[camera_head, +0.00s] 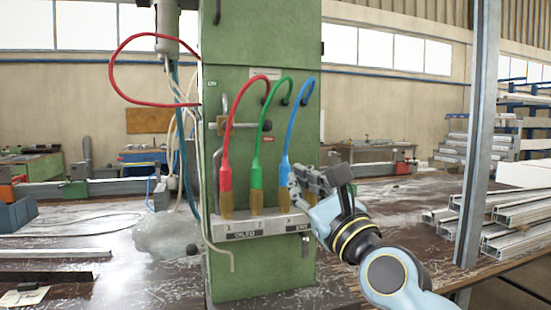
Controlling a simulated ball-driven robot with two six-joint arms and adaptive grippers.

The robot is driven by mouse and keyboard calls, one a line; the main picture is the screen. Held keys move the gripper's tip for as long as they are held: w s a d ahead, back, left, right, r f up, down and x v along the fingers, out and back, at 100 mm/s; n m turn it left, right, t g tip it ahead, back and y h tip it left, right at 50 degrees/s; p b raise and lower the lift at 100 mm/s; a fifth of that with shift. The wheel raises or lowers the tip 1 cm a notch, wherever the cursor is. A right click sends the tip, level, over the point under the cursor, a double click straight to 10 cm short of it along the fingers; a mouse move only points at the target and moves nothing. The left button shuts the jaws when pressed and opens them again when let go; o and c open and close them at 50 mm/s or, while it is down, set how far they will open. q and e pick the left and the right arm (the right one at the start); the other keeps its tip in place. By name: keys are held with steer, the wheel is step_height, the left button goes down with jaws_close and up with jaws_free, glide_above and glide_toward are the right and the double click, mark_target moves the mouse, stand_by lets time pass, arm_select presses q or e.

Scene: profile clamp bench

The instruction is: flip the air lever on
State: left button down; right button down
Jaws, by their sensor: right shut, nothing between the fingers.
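My right gripper (298,184) is shut and empty. It is in front of the right side of the green column (262,285), at the lower end of the blue hose (299,120), and partly hides that area. A grey metal fitting with a rod (226,126) is on the column's left side, behind the red hose (228,135). I cannot tell for certain whether this is the air lever. The green hose (262,130) stands between the red and blue ones. My left gripper is not in view.
The three hoses end in brass fittings on a numbered grey block (262,227). A bent grey pipe (215,180) runs down the column's left side. A grey post (474,150) and stacked metal profiles (510,220) stand to the right. Loose cables hang on the left.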

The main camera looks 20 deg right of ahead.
mark_target(247, 126)
steer(key=shift+w+r, duration=0.25)
steer(key=shift+r, duration=0.4)
steer(key=x, duration=1)
steer(key=shift+r, duration=0.1)
steer(key=shift+p, duration=0.3)
steer(key=shift+d+r+n, duration=0.15)
steer(key=shift+r+n, duration=0.2)
steer(key=shift+n, duration=0.15)
